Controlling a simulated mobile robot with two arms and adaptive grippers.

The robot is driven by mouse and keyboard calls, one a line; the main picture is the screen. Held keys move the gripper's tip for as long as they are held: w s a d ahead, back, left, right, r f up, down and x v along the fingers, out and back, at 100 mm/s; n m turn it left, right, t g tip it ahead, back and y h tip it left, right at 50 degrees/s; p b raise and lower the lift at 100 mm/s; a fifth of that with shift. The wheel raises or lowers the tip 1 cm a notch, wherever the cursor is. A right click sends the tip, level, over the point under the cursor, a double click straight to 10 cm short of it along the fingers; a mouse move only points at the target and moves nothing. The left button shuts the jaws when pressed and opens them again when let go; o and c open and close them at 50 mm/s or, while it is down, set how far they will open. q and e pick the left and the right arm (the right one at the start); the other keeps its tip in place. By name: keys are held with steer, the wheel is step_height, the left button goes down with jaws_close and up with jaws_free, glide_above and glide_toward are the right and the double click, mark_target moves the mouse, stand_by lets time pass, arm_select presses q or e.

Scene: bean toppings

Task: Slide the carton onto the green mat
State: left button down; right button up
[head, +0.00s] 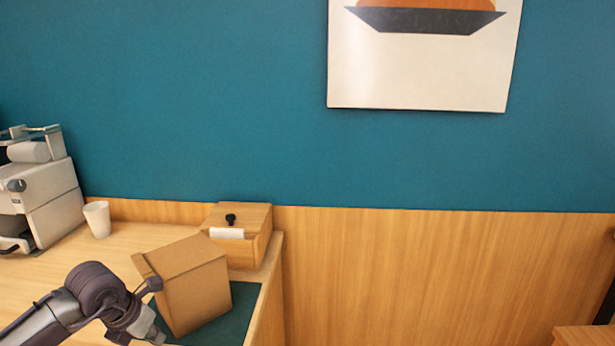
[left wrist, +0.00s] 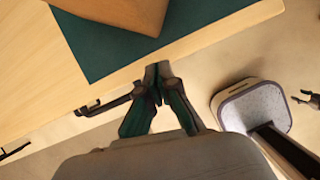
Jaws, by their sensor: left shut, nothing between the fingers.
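A brown cardboard carton (head: 192,287) stands at an angle on the counter, over part of a dark green mat (head: 240,309). The carton looks tilted in the head view, and its lower left side is hidden behind my arm. In the left wrist view, part of the carton (left wrist: 125,12) lies over the mat (left wrist: 185,35) at the top. My left gripper (head: 150,330) is close to the carton's left front side in the head view. In the left wrist view the left gripper (left wrist: 157,75) is shut and empty at the counter's edge. My right gripper is not in the head view.
A wooden box (head: 240,225) with a black knob stands behind the carton. A white cup (head: 97,219) and a coffee machine (head: 45,190) are farther left. The counter (head: 120,250) ends just right of the mat. A picture (head: 420,60) hangs on the wall.

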arm_select(q)
step_height(320, 180, up, 6)
steer(key=p, duration=0.3)
steer(key=shift+r, duration=0.15)
steer(key=shift+d, duration=0.1)
